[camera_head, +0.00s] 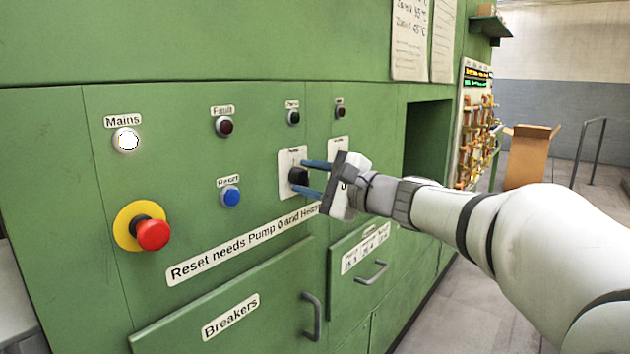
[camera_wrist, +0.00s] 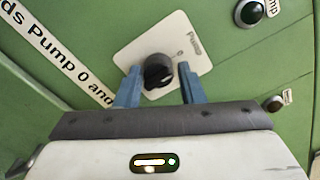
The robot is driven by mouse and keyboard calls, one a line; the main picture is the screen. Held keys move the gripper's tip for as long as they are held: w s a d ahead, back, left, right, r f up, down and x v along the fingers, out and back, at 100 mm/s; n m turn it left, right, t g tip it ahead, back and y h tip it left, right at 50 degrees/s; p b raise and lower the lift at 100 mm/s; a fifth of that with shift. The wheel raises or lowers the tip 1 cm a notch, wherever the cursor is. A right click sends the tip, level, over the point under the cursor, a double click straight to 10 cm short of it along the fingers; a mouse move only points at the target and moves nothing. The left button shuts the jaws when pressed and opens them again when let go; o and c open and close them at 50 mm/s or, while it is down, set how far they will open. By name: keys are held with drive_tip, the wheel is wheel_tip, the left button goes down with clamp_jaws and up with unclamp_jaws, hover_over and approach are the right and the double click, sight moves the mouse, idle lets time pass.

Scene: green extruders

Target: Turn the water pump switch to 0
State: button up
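The pump switch is a black rotary knob (camera_head: 298,176) on a white plate on the green panel. It also shows in the wrist view, where the knob (camera_wrist: 157,72) sits on its tilted plate (camera_wrist: 128,58) with "Pump" and a 0 mark at one side. Which mark the knob points to I cannot tell. My gripper (camera_head: 300,174) is open, its two blue fingers above and below the knob in the head view. In the wrist view the fingers (camera_wrist: 158,70) stand on either side of the knob, with a gap visible. Whether the tips reach it is unclear.
A second white switch plate (camera_head: 338,147) is partly hidden behind my gripper. A blue Reset button (camera_head: 230,196), a red emergency stop (camera_head: 152,234), a lit Mains lamp (camera_head: 127,140) and dark lamps are nearby. A cardboard box (camera_head: 528,157) stands far right.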

drive_tip(key=shift+o, duration=0.7)
drive_tip(key=shift+a+f, duration=0.1)
drive_tip(key=shift+o, duration=0.8)
drive_tip(key=v, duration=0.8)
drive_tip(key=shift+w, duration=0.1)
